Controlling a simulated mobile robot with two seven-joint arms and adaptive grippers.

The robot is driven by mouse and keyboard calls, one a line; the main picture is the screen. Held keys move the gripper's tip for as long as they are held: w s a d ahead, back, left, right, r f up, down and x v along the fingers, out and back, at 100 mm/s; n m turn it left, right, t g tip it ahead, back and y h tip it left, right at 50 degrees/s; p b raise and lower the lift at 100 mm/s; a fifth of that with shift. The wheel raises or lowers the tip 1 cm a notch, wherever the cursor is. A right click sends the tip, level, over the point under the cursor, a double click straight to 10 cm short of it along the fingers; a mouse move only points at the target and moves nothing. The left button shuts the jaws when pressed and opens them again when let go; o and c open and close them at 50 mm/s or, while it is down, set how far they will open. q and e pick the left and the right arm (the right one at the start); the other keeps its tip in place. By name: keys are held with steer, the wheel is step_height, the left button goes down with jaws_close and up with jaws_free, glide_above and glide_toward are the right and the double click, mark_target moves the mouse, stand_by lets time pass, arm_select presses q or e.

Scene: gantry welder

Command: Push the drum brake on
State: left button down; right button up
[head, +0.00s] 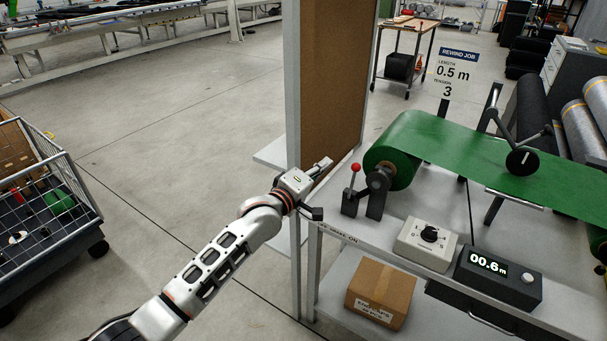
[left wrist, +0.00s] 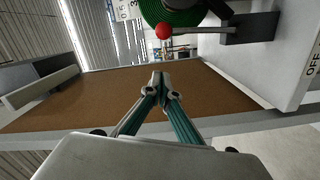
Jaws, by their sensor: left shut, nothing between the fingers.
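The drum brake is a lever with a red ball knob (head: 355,167) on a dark bracket (head: 350,202), beside the green roll (head: 393,165) at the bench's left end. The lever stands nearly upright in the head view. In the left wrist view the red knob (left wrist: 163,31) shows beyond the fingertips, with its grey rod running right to a dark block. My left gripper (head: 325,164) is shut and empty, to the left of the knob and apart from it. Its fingertips (left wrist: 160,78) meet in the left wrist view. My right gripper is not in view.
A brown panel (head: 333,80) in a grey frame stands close behind my left gripper. The bench holds a dial box (head: 426,245) and a counter reading 00.6 m (head: 498,277). A cardboard box (head: 381,292) sits on the shelf below. A wire cart (head: 75,215) stands left; open floor lies between.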

arm_select(q)
steer(key=v, duration=0.7)
steer(key=shift+s+r, duration=0.2)
steer(key=shift+s, duration=0.3)
